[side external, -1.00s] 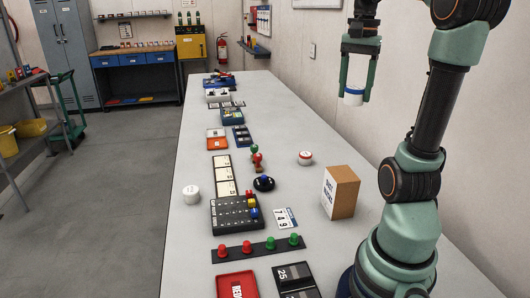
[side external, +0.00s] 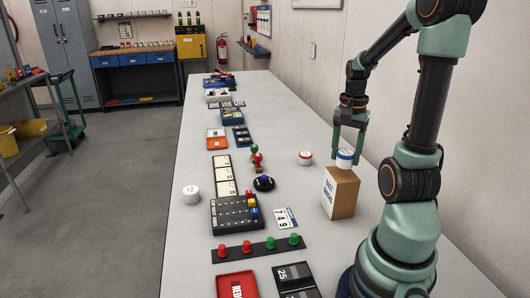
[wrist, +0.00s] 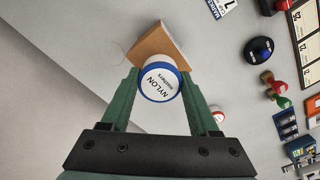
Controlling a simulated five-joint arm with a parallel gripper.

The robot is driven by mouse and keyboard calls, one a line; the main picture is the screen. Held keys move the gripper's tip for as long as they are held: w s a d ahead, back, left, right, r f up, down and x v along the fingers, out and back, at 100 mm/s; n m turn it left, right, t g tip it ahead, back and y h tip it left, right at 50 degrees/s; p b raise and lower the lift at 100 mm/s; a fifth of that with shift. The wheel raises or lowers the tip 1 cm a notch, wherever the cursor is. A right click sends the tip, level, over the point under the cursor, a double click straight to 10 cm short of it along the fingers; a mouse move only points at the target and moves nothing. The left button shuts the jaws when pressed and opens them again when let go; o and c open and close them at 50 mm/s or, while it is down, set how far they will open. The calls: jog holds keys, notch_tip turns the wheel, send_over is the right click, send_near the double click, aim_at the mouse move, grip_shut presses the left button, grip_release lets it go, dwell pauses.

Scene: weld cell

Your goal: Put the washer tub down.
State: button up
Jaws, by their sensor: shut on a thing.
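The washer tub (side external: 345,155) is a short white tub with a blue rim. Its lid reads "NYLON washers" in the wrist view (wrist: 160,82). My gripper (side external: 348,152) points down and is shut on the tub, with one green finger on each side. The tub is upright, right at the top of a cardboard box (side external: 341,194) with a white printed face. I cannot tell whether its base touches the box. In the wrist view the box (wrist: 163,42) is partly hidden behind the tub.
A red-rimmed white tub (side external: 305,157) stands beyond the box, and another white tub (side external: 192,194) stands at left. A number card (side external: 285,218), a black dial (side external: 264,183) and a row of coloured knobs (side external: 258,248) lie nearby.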

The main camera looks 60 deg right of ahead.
jog(key=shift+f, duration=1.2)
jog(key=shift+f, duration=0.15)
jog(key=o, duration=1.3)
jog(key=shift+o, duration=0.2)
